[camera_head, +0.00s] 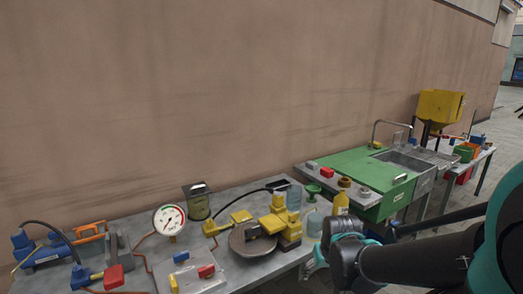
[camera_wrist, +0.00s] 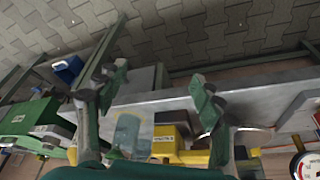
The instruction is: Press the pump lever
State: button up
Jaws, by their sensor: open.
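My gripper (camera_head: 314,262) is open and empty near the right end of the grey bench (camera_head: 145,240). In the wrist view, its two green-tipped fingers (camera_wrist: 158,92) are spread wide over the bench edge, with yellow parts and a clear container (camera_wrist: 130,134) between and below them. I cannot tell for certain which part is the pump lever. A yellow machine (camera_head: 287,224) with a round grey disc stands left of my gripper.
A dial gauge (camera_head: 169,218) stands on the bench, also partly visible in the wrist view (camera_wrist: 305,165). The wall closes off the back.

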aim_at(113, 276)
jog(key=u, duration=1.7)
